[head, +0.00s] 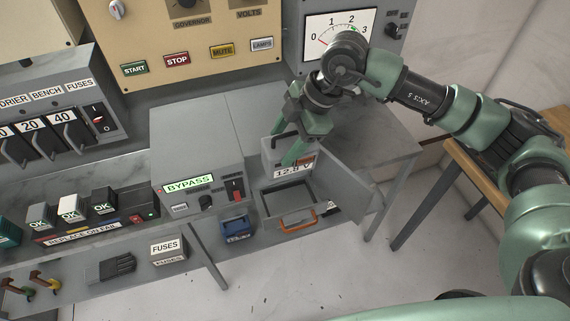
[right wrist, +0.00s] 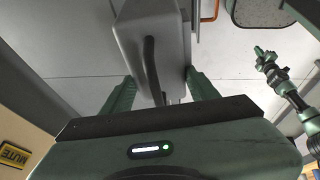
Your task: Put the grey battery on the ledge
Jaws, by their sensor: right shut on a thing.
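My right gripper (head: 287,158) is shut on the grey battery (head: 272,163), which has a black carry handle and a 12.8 V label. The battery is held above an open bay beside the BYPASS unit; the head view does not show clearly whether its underside touches anything. In the right wrist view the battery (right wrist: 148,50) sits between the green fingers. A narrow grey lower shelf (head: 205,251) runs below the bench front; I cannot tell for sure whether it is the ledge. A small green arm end, likely my left gripper (right wrist: 262,52), shows in the right wrist view, its jaws unclear.
The bay's grey door (head: 345,190) stands open to the right. An orange handle (head: 298,221) is at its front. The BYPASS unit (head: 200,190) is left of the battery.

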